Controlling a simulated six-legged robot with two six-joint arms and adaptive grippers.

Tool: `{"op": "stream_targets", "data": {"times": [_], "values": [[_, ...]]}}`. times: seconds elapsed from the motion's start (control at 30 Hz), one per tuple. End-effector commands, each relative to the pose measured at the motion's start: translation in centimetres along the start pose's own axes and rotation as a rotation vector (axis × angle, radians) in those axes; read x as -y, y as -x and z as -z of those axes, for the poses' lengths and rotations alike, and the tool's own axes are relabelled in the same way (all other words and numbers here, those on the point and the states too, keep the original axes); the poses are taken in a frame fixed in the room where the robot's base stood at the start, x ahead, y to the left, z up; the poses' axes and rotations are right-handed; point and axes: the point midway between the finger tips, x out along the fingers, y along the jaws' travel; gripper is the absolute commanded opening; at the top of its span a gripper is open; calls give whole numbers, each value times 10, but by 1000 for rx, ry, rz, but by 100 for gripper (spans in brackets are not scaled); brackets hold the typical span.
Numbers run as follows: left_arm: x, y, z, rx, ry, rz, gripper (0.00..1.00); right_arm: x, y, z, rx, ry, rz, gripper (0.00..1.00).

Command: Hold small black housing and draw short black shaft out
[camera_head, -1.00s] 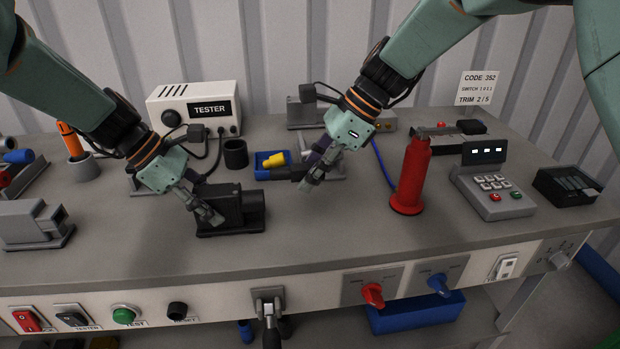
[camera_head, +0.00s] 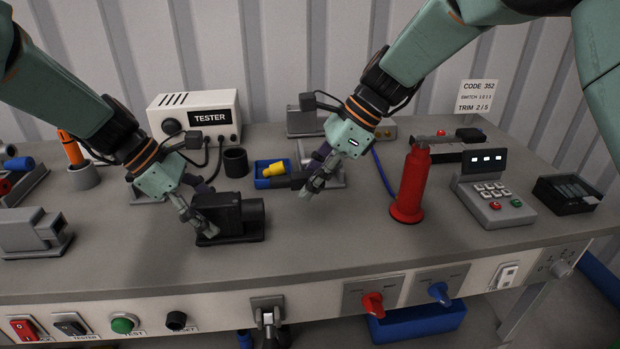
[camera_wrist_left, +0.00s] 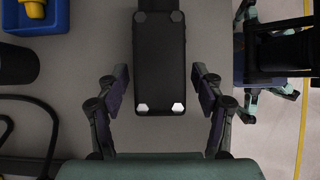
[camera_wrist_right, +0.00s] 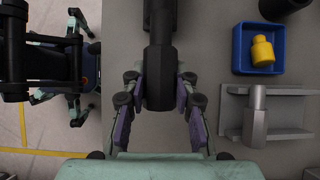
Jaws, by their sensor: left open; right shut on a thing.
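The small black housing (camera_head: 228,216) stands on the bench, left of centre, with its round nose to the right. My left gripper (camera_head: 203,226) is open at the housing's left end. In the left wrist view its fingers stand apart on both sides of the housing (camera_wrist_left: 160,65), with gaps showing. My right gripper (camera_head: 314,186) is shut on the short black shaft (camera_head: 284,182), which points left from the fingers. In the right wrist view the shaft (camera_wrist_right: 158,82) lies between the fingertips. In the head view the shaft appears apart from the housing, above and right of it.
A blue tray (camera_head: 262,183) with a yellow part lies behind the shaft. A black cup (camera_head: 236,162) and the tester box (camera_head: 195,112) stand behind the housing. A red bottle-shaped tool (camera_head: 409,188) stands right of my right gripper.

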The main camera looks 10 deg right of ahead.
Motion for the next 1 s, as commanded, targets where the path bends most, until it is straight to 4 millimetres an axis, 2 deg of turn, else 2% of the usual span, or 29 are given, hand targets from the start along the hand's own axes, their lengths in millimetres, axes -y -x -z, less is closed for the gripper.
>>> {"op": "stream_targets", "data": {"times": [0.5,0.87,1.0], "values": [[-1,96,0,2,0,-5,68,0,0,0,0,0,1,0],[-1,125,0,2,1,-4,68,0,0,0,0,0,1,0],[-1,149,0,2,-1,-7,68,0,0,0,0,0,1,0]]}}
